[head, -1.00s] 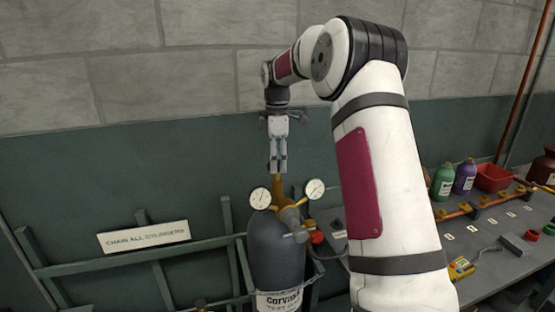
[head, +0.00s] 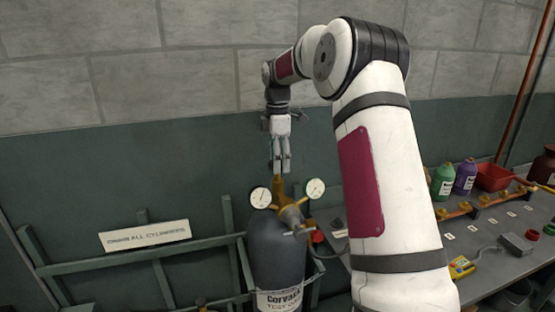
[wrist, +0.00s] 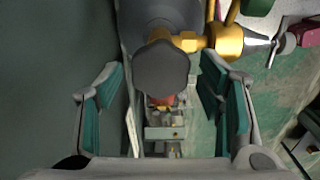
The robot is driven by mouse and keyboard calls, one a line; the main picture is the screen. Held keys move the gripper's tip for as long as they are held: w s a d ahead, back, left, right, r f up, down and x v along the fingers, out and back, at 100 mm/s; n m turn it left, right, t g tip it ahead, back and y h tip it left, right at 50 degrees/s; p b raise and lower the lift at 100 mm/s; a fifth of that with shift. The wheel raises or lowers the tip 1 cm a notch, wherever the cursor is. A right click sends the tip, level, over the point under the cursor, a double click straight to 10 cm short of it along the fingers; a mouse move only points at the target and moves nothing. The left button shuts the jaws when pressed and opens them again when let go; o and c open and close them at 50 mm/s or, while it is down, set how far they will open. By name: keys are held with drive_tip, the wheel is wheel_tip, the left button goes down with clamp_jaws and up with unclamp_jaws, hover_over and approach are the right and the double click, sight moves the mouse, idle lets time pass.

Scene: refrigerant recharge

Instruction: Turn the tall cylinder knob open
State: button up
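The tall cylinder (head: 277,250) is dark grey with a white label and stands upright at lower middle in the head view. A brass valve (head: 279,187) with two round gauges tops it. In the wrist view a dark grey lobed knob (wrist: 160,68) faces the camera, with brass fittings to its right. My gripper (head: 281,168) points down just above the valve in the head view. In the wrist view its teal-padded fingers (wrist: 162,80) are apart, one on each side of the knob, with visible gaps. No contact shows. The knob is hard to make out in the head view.
The gauges (head: 261,197) and the side regulator (head: 294,217) stand close to the valve. A green rail (head: 190,248) with a sign (head: 145,236) is behind on the left. A bench (head: 495,262) with bottles and a red bin is at the right.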

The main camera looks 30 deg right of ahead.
drive_tip(key=shift+r, duration=0.1)
wheel_tip(320, 180, up, 12)
idle(0.7)
drive_tip(key=shift+a, duration=0.1)
idle(0.3)
drive_tip(key=s+a+r+m+t+h, duration=0.1)
drive_tip(key=s+a+r+m, duration=0.2)
drive_tip(key=s+a, duration=0.45)
drive_tip(key=s+a+r+m+t, duration=0.1)
drive_tip(key=s+a+r+m, duration=0.2)
drive_tip(key=s+a, duration=0.4)
drive_tip(key=s+a+f+m+t, duration=0.1)
drive_tip(key=s+a+f+m, duration=0.1)
drive_tip(key=s, duration=0.4)
drive_tip(key=s+a+f+m+t, duration=0.1)
drive_tip(key=s+a+f+m, duration=0.2)
drive_tip(key=s, duration=0.4)
drive_tip(key=s+a+f+m+t+y, duration=0.1)
drive_tip(key=s+a+f+m, duration=0.1)
drive_tip(key=s+f, duration=0.3)
drive_tip(key=shift+s+a+m+t, duration=0.3)
drive_tip(key=shift+s+m, duration=0.4)
drive_tip(key=shift+s, duration=0.15)
